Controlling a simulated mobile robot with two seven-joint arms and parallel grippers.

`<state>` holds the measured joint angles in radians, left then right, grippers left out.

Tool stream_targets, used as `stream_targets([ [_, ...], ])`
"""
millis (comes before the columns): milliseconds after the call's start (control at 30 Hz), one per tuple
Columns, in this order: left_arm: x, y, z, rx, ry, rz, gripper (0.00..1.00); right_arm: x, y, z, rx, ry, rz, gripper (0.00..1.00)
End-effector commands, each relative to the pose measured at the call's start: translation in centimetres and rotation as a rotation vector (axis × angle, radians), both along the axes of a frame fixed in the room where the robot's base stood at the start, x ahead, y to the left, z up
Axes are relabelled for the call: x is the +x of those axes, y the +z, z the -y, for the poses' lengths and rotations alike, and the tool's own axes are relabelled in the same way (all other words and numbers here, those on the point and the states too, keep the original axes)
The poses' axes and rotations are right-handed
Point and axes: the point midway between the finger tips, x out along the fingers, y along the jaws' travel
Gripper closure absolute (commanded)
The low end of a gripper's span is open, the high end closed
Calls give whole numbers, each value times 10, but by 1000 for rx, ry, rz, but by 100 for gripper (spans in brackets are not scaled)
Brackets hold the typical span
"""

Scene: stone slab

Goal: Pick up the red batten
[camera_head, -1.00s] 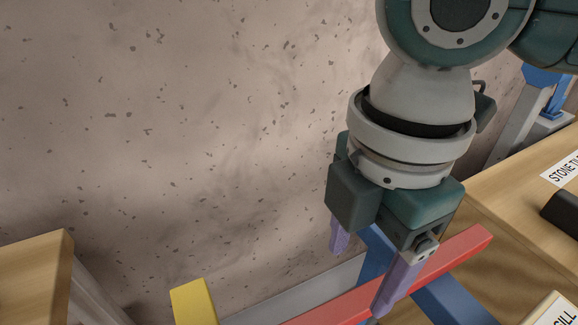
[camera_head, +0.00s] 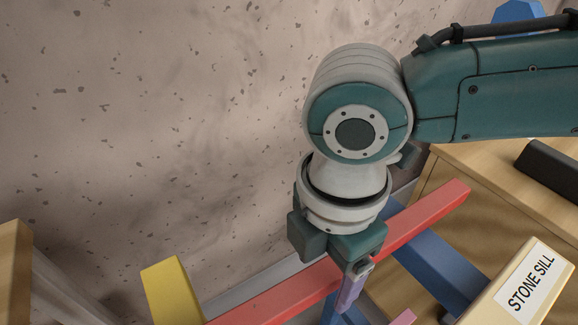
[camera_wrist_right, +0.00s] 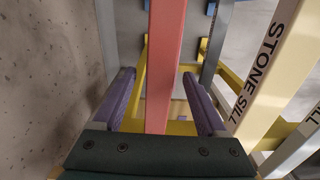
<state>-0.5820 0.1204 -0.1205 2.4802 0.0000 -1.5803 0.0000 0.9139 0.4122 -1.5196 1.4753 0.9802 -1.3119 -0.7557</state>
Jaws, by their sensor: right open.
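The red batten (camera_head: 427,208) lies slantwise across blue supports in the head view, running from lower left to upper right. In the right wrist view the red batten (camera_wrist_right: 165,60) runs lengthwise between the two purple fingers. My right gripper (camera_wrist_right: 160,103) is open, with one finger on each side of the batten and a gap visible on both sides. In the head view one purple finger of the right gripper (camera_head: 350,290) shows in front of the batten; the other is hidden. My left gripper is not in view.
A cream block labelled STONE SILL (camera_head: 522,290) stands at the lower right, close to the batten. A yellow post (camera_head: 172,290) is at the lower left. A blue beam (camera_head: 440,268) passes under the batten. A wooden surface (camera_head: 500,185) lies at the right.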

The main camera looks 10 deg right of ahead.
Motion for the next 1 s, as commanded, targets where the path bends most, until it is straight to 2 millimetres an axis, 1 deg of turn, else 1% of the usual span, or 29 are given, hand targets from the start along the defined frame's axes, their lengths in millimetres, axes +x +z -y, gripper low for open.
stream_targets([
  [100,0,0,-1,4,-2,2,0,0,0,0,0,0,0,26],
  [767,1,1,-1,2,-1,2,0,0,1,0,0,0,-1,100],
  [1000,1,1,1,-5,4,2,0,0,1,0,0,0,-1,100],
])
